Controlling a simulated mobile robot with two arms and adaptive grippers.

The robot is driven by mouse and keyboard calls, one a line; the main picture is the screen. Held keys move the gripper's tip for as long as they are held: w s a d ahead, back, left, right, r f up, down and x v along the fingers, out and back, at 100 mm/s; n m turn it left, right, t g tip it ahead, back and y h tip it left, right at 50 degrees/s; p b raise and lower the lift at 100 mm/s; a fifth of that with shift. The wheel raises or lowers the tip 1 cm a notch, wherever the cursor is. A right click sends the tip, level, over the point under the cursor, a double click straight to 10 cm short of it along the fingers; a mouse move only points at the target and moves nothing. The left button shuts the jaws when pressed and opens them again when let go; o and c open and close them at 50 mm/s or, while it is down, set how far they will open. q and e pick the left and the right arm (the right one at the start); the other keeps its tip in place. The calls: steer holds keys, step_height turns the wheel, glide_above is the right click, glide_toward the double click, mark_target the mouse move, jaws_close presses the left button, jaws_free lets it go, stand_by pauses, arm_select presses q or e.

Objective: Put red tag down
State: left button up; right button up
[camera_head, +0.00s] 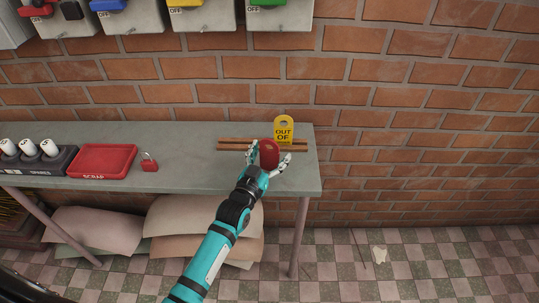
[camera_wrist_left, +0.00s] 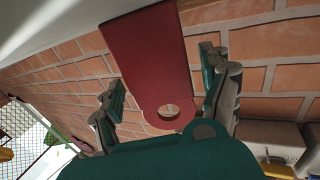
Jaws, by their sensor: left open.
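The red tag (camera_head: 269,153) is at the wooden rack (camera_head: 232,145) near the right end of the grey table. My left gripper (camera_head: 268,160) is open around it, with a finger on each side. In the left wrist view the red tag (camera_wrist_left: 150,60) lies between the spread fingers (camera_wrist_left: 165,95), its holed end towards the palm. Gaps show between the tag and both fingers. The tag's far end meets the pale table surface at the top of that view; the exact contact is unclear. My right gripper is not in view.
A yellow "OUT OF" tag (camera_head: 284,130) stands upright at the rack just behind. A red padlock (camera_head: 149,163), a red scrap tray (camera_head: 80,161) and a dark holder with white cylinders (camera_head: 38,162) are to the left. The table (camera_head: 190,150) between padlock and rack is clear.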

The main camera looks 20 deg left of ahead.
arm_select(q)
steer(key=shift+r, duration=0.15)
steer(key=s+a, duration=0.1)
steer(key=s, duration=1.1)
steer(key=shift+a+r, duration=0.2)
steer(key=shift+r, duration=0.25)
